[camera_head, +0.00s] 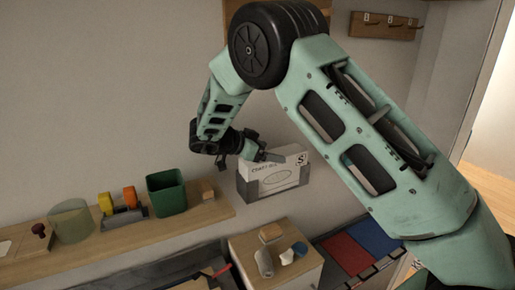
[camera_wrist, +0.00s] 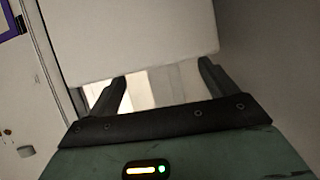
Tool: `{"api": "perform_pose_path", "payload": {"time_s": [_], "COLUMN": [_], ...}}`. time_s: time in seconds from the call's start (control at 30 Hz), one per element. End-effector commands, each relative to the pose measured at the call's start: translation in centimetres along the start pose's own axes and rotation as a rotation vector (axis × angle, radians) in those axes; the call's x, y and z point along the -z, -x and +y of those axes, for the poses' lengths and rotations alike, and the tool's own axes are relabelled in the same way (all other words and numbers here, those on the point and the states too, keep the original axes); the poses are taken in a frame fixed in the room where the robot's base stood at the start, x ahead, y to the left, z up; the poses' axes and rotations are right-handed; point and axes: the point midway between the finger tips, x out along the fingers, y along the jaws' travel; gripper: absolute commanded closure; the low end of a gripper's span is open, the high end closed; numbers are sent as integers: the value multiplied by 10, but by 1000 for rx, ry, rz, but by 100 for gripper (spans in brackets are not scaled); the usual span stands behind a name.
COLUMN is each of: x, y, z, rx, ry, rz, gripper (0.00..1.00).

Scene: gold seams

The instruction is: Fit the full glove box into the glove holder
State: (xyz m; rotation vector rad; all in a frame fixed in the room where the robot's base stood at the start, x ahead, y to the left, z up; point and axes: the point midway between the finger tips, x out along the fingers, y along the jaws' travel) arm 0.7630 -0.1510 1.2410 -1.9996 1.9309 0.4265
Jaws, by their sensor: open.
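The white glove box (camera_head: 262,170), printed with lettering and an "S" on its end, stands upright against the wall. A grey band with a cut-out front, which looks like the glove holder (camera_head: 254,192), surrounds its lower part. How deep the box sits in it is hard to tell. My gripper (camera_head: 266,156) is at the box's upper edge, with a finger along its top. In the wrist view, my gripper (camera_wrist: 163,70) has its fingers spread wide, and the white box (camera_wrist: 130,35) fills the space just beyond the tips. Whether they touch is unclear.
A wooden shelf (camera_head: 130,238) at left holds a green bin (camera_head: 166,192), a tape dispenser (camera_head: 122,205) and a translucent cup (camera_head: 71,221). Below the box, a wooden cabinet (camera_head: 296,267) bears small items. A hook rack (camera_head: 384,26) hangs at upper right.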

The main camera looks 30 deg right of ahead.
Motion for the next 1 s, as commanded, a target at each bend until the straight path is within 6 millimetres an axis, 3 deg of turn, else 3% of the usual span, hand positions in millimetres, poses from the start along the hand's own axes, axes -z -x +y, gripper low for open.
{"api": "perform_pose_path", "payload": {"time_s": [0.17, 0.7, 1.0], "x": [-3, -3, 0], "y": [20, 141, 171], "z": [-1, -1, 0], "rx": [4, 4, 2], "ry": [-3, -2, -1], "rz": [-2, -2, 1], "gripper": [15, 15, 15]}}
